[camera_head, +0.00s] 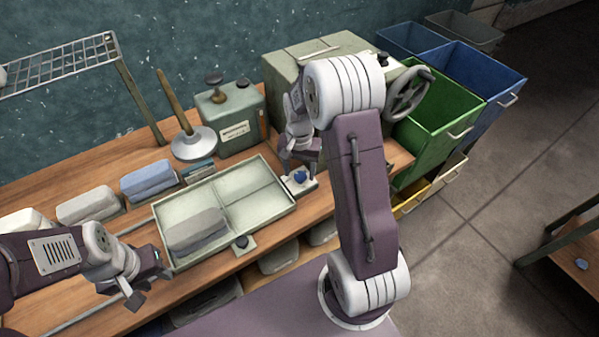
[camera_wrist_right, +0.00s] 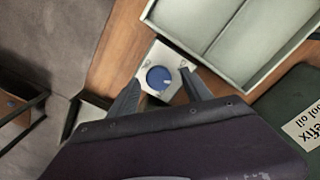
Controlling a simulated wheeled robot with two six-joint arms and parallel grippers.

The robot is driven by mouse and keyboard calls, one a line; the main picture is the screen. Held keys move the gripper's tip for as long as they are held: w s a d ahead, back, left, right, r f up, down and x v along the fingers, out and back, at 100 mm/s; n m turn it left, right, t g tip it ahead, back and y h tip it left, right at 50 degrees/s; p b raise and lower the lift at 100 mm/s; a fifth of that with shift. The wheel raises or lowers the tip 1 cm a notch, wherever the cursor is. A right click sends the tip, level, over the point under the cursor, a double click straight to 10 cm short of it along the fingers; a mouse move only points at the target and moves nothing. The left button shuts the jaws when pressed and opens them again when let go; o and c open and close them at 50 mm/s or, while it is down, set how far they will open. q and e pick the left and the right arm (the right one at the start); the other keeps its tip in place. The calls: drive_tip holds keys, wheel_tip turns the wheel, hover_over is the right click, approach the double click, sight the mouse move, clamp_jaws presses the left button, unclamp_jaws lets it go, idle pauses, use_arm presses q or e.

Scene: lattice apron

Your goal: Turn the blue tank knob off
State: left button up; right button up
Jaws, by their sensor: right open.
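The blue tank knob (camera_head: 300,175) sits on a small pale plate at the right end of the divided tray, on the wooden bench. In the right wrist view the knob (camera_wrist_right: 158,77) is a round blue disc between and just beyond my right gripper's fingertips. My right gripper (camera_head: 300,158) is just above the knob, fingers apart and apparently not touching it; it also shows in the right wrist view (camera_wrist_right: 160,85). My left gripper (camera_head: 150,285) hangs over the bench's front left, away from the knob; its finger gap is unclear.
The divided tray (camera_head: 275,172) lies left of the knob, holding a folded grey cloth (camera_head: 196,230). A dark green can (camera_head: 232,118) and a large box (camera_head: 318,52) stand behind. Green (camera_head: 440,125) and blue (camera_head: 477,75) bins stand right.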

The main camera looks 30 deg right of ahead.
drive_tip(key=shift+d+f, duration=0.2)
drive_tip(key=shift+f, duration=0.25)
drive_tip(key=shift+a, duration=0.1)
